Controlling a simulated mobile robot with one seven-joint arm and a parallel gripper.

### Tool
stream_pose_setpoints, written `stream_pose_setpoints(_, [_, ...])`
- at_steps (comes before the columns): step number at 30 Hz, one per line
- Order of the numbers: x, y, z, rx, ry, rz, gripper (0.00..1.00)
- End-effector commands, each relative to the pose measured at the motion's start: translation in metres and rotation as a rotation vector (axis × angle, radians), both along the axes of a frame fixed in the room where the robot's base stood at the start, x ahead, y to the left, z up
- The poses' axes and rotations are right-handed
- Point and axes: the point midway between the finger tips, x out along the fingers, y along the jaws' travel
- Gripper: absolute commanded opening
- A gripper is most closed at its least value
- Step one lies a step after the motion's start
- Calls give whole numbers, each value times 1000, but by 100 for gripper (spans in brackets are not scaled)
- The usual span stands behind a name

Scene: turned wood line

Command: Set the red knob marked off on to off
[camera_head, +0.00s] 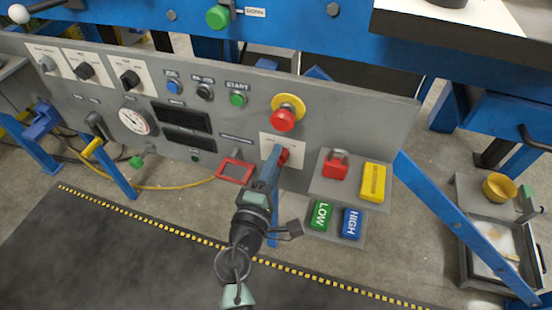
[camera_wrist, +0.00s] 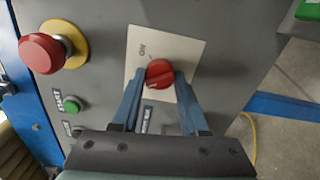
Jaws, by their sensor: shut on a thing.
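The red knob (camera_head: 283,156) sits on a white plate (camera_head: 268,142) on the grey control panel. It also shows in the wrist view (camera_wrist: 159,71), with its grip ridge lying roughly across the picture. My gripper (camera_head: 276,160) reaches up to it from below and is shut on it, one blue finger on each side, as the wrist view shows (camera_wrist: 160,80). An ON label, upside down, shows on the plate (camera_wrist: 185,47) above and left of the knob. Another label below the knob is partly hidden between the fingers. I cannot tell exactly which mark the knob points to.
A red emergency button (camera_head: 283,119) on a yellow ring is just above the knob. Green and blue blocks lie below. A red-framed square (camera_head: 235,171) is at left.

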Motion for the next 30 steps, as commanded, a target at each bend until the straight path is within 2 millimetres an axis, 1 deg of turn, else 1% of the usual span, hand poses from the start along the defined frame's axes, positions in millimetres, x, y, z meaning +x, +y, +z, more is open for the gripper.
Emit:
stream_pose_setpoints(6, [-1,1,0,-126,43,1,0])
stream_pose_setpoints(12, [-1,1,-1,-194,65,2,0])
stream_pose_setpoints(18, [-1,1,-2,-224,75,1,0])
stream_pose_setpoints(30, [-1,0,-2,-229,76,1,0])
